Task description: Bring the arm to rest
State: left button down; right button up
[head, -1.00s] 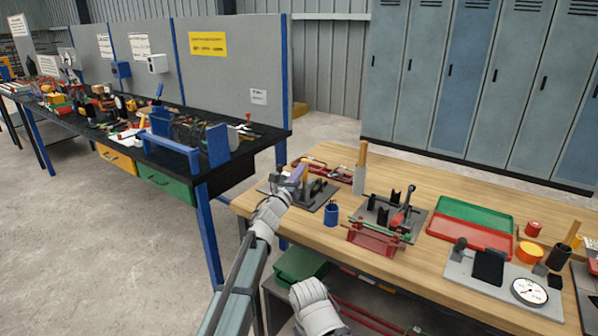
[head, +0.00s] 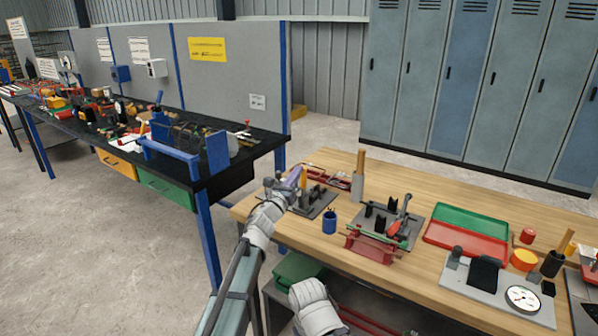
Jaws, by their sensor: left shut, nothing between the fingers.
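My left arm comes up from the bottom of the head view. Its gripper (head: 289,184) is over the far left part of the wooden workbench (head: 290,233), in front of a dark fixture plate (head: 320,199) with upright black blocks. The gripper is shut, with nothing held in it. It hides part of the plate, and I cannot tell whether it touches anything there. My right gripper is not in view.
Close to the gripper are a blue cup (head: 330,221), a wood-handled tool in a grey holder (head: 358,185) and a red rack (head: 373,246). Green and red trays (head: 455,246) and a dial gauge (head: 522,299) lie right. A black-topped bench (head: 240,160) stands left.

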pick_arm(q)
jog(key=s+a+r+p, duration=0.2)
jog(key=s+r+p, duration=0.1)
jog(key=s+r, duration=0.1)
jog(key=s+a+f+n+g+y+p, duration=0.2)
jog(key=s+a+f+n+g+y, duration=0.35)
jog(key=n, duration=0.65)
jog(key=s+a+f+n+g+y+p, duration=0.25)
jog(key=s+f+n+y, duration=0.35)
jog(key=f+n, duration=0.45)
jog(key=s+f+n+g, duration=0.2)
jog(key=s+n+g, duration=0.3)
jog(key=s, duration=0.8)
jog(key=s+d+f+n+g+p, duration=0.1)
jog(key=s+f+n+g, duration=0.2)
jog(key=s, duration=1)
jog(key=n+g, duration=0.2)
jog(key=n, duration=0.3)
jog(key=shift+s+f+g, duration=0.15)
jog(key=shift+s+g, duration=0.15)
jog(key=shift+h, duration=0.25)
